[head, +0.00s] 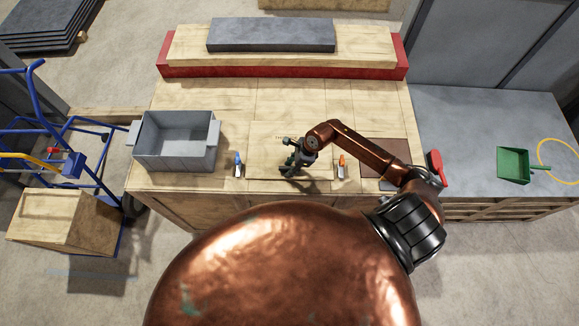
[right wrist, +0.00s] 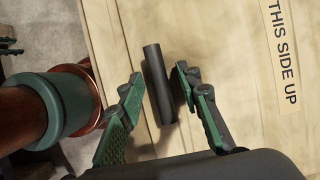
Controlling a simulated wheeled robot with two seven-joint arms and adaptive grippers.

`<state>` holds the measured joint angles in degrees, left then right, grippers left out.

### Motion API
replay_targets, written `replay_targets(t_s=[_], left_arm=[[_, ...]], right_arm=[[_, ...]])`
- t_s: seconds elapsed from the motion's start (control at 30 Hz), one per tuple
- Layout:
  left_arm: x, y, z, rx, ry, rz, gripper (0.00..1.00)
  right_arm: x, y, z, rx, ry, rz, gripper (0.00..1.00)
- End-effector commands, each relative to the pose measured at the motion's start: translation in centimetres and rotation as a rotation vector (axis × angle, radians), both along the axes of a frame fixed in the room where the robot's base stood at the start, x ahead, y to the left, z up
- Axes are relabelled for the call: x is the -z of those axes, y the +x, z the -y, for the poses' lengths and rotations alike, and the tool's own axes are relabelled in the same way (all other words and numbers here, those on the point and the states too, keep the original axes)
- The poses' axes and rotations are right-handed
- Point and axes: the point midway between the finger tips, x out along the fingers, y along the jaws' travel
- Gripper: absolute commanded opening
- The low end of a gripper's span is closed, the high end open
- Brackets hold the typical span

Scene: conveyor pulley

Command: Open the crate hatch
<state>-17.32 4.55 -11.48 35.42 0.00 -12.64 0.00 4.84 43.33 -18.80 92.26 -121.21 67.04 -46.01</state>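The crate hatch (head: 268,140) is a pale wooden panel in the crate's top, and it looks shut. An orange latch (head: 341,167) is at its right and a blue latch (head: 238,166) at its left. My right gripper (head: 297,165) is over the hatch's near part. In the right wrist view, my right gripper (right wrist: 158,79) is open, with its fingers on either side of a dark bar handle (right wrist: 158,88). Gaps show between handle and fingers; I cannot tell the height difference. The handle is hidden by the gripper in the head view. My left gripper is not in view.
A grey bin (head: 177,142) stands on the crate left of the hatch. A red-edged stack (head: 282,70) lies at the back. A grey table (head: 470,130) with a green dustpan (head: 513,165) is at right. A blue hand truck (head: 40,110) stands at left.

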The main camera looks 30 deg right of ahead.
Motion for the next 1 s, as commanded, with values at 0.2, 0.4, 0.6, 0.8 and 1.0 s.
replay_targets(t_s=[0.2, 0.4, 0.6, 0.8, 1.0], left_arm=[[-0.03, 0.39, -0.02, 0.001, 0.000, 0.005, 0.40], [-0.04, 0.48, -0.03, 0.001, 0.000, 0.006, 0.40], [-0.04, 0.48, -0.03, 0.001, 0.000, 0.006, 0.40], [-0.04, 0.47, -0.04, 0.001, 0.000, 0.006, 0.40], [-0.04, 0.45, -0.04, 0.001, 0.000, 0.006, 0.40]], right_arm=[[0.07, 0.03, -0.03, 0.000, 0.001, 0.001, 0.32], [0.04, 0.03, -0.04, 0.000, 0.001, 0.001, 0.20], [0.03, 0.03, -0.03, 0.000, 0.000, 0.001, 0.06], [0.03, 0.03, -0.03, 0.000, 0.000, 0.001, 0.00], [0.02, 0.04, -0.02, 0.000, 0.000, 0.001, 0.00]])
